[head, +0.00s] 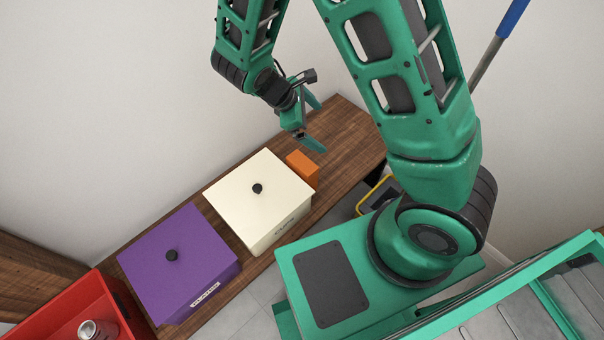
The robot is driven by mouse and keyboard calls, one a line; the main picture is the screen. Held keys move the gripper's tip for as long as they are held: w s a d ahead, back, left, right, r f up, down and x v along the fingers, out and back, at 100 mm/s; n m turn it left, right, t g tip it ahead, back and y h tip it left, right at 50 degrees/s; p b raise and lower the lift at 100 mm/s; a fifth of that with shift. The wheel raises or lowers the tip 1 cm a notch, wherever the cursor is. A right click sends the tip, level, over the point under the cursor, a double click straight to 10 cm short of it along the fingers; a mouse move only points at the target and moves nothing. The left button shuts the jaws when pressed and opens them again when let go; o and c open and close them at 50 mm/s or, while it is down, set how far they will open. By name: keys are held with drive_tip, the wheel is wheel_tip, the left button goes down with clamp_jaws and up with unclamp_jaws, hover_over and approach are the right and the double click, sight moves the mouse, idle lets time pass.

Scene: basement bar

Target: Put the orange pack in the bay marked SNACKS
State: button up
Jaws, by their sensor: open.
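The orange pack (302,168) stands on the wooden counter, against or very close to the right side of a cream lidded box (235,192). My gripper (320,127) is open and empty, just above and behind the pack, with its fingers spread. A purple lidded box (165,280) stands left of the cream one. A red open bin (62,310) is at the lower left with a can (98,330) in it. The small labels on the cream and purple boxes are hard to read. No label reading SNACKS can be made out.
The wooden counter (345,140) is bare at its right end. The wall rises close behind the boxes. Both lids carry a dark knob. A yellow-edged dark item (373,196) lies beyond the counter's front edge, and a blue-handled pole (511,18) leans at the upper right.

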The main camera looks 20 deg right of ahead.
sight(302, 162)
drive_tip(key=a+f+n+t, duration=0.1)
drive_tip(key=a+f+n, duration=0.1)
drive_tip(key=a+f, duration=0.1)
drive_tip(key=a+f+n+t+h, duration=0.1)
drive_tip(key=a+f+n, duration=0.2)
drive_tip(key=f, duration=0.1)
drive_tip(key=a+f+n+t, duration=0.1)
drive_tip(key=a+f+n, duration=0.2)
drive_tip(key=f, duration=0.1)
drive_tip(key=shift+a+f+h, duration=0.3)
drive_tip(key=shift+f+n, duration=0.25)
drive_tip(key=shift+n, duration=0.05)
drive_tip(key=x, duration=0.5)
drive_tip(key=shift+f, duration=0.15)
drive_tip(key=shift+x, duration=2.6)
drive_tip(key=shift+s+a+f, duration=0.1)
drive_tip(key=shift+s+f, duration=0.05)
drive_tip(key=shift+s, duration=0.05)
drive_tip(key=c, duration=1.6)
